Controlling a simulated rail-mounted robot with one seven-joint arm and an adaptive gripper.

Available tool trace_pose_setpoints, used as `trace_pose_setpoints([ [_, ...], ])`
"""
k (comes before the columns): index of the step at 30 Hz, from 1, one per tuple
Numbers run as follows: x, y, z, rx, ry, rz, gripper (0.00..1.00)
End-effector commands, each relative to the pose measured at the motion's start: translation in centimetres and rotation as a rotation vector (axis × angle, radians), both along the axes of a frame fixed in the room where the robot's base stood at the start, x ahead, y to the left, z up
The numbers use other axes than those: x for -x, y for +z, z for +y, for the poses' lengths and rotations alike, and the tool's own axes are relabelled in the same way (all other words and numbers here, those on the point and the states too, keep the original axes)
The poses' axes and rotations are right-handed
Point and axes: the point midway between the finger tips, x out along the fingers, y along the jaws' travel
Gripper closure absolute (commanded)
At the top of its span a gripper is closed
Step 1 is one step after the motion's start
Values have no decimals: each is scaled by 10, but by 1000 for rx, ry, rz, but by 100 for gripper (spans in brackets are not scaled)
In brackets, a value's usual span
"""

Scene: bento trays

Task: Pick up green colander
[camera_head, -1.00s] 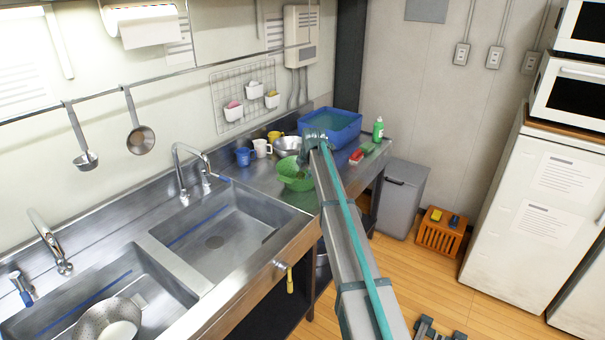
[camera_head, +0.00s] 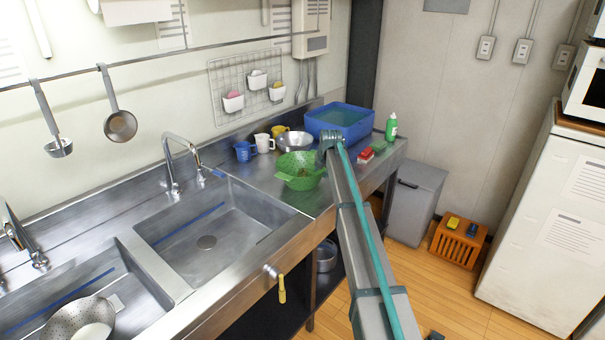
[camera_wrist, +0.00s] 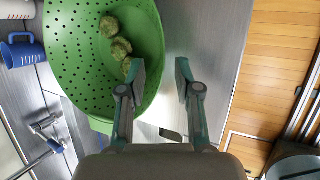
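The green colander (camera_head: 290,164) stands on the steel counter right of the sink. In the wrist view the colander (camera_wrist: 75,60) fills the upper left, and a few round mossy-green lumps (camera_wrist: 120,47) lie inside it. My gripper (camera_wrist: 160,72) is open in the wrist view. Its left finger overlaps the colander's inside near the right rim, and its right finger is over bare counter outside it. I cannot tell how far above the rim the fingertips are. In the head view my arm hides the gripper.
A blue cup (camera_head: 244,152), a white cup (camera_head: 263,143), a yellow cup (camera_head: 279,131) and a metal bowl (camera_head: 294,143) stand behind the colander. A blue tub (camera_head: 350,133) and a green bottle (camera_head: 391,127) are farther right. The counter's front edge is close.

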Motion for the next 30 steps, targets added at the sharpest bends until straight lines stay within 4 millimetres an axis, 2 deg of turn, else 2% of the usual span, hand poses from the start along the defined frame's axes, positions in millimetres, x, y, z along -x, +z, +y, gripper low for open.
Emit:
trace_pose_setpoints([
  [3,-9,-11,0,0,0,1,67],
  [11,-18,-24,1,-1,-1,1,67],
  [19,-37,-54,2,-1,-1,1,67],
  [27,-38,-60,2,-1,-1,0,67],
  [30,-38,-60,2,-1,-1,0,82],
])
